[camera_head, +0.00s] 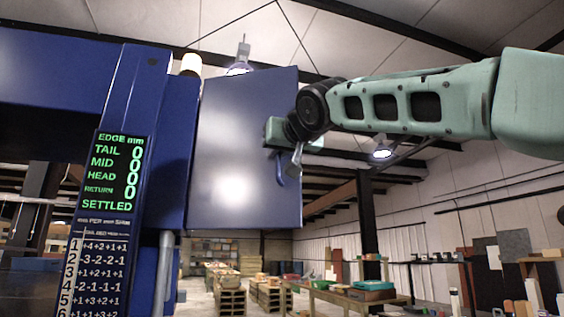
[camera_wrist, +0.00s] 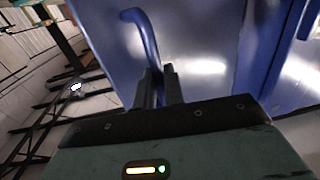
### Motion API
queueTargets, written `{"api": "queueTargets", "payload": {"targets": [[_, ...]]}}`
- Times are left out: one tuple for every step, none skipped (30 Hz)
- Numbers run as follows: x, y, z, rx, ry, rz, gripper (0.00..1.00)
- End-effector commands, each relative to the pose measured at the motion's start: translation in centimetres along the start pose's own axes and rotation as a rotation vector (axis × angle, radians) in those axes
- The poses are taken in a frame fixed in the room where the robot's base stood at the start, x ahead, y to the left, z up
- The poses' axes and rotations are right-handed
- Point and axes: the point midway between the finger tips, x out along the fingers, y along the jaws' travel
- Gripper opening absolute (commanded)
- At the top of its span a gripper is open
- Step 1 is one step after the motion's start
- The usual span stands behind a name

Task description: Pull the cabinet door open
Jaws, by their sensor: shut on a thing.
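The blue cabinet door (camera_head: 235,150) is a flat, glossy panel beside the cabinet's blue post in the head view. Its bent blue handle (camera_head: 281,172) is near the door's right edge. My gripper (camera_head: 296,160) reaches in from the right and is shut on the handle. In the wrist view, the handle (camera_wrist: 143,32) curves down between my two dark fingers (camera_wrist: 160,88), and the door (camera_wrist: 195,50) fills the space behind them. The fingers partly hide the handle's lower end. How far the door stands from its frame is unclear.
A display panel (camera_head: 117,175) with green text reading SETTLED is on the blue frame at left. A grey vertical pipe (camera_head: 164,265) stands below the door's left side. Tables with goods (camera_head: 350,300) and pallets (camera_head: 228,298) stand far behind. The air right of the door, below my arm, looks clear.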

Motion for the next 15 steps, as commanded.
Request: {"api": "queueTargets", "payload": {"targets": [[-0.07,-0.93,0.15,0.001,0.006,-0.013,0.00],[-0.13,-0.96,0.12,0.001,0.007,-0.010,0.00],[-0.21,-1.01,0.06,0.001,0.009,-0.006,0.00],[-0.25,-1.03,0.04,0.002,0.009,-0.004,0.00],[-0.29,-1.03,0.03,0.003,0.009,-0.001,0.00],[-0.33,-1.03,0.03,0.004,0.009,0.002,0.00],[-0.35,-1.02,0.02,0.004,0.009,0.003,0.00],[-0.37,-1.01,0.01,0.005,0.009,0.005,0.00],[-0.39,-1.01,0.00,0.005,0.009,0.007,0.00],[-0.41,-1.00,-0.02,0.005,0.009,0.008,0.00],[-0.42,-0.99,-0.03,0.004,0.009,0.009,0.00],[-0.42,-0.97,-0.04,0.004,0.009,0.009,0.00],[-0.43,-0.96,-0.05,0.004,0.009,0.010,0.00],[-0.43,-0.96,-0.06,0.004,0.009,0.010,0.00],[-0.43,-0.94,-0.06,0.004,0.009,0.011,0.00]]}}
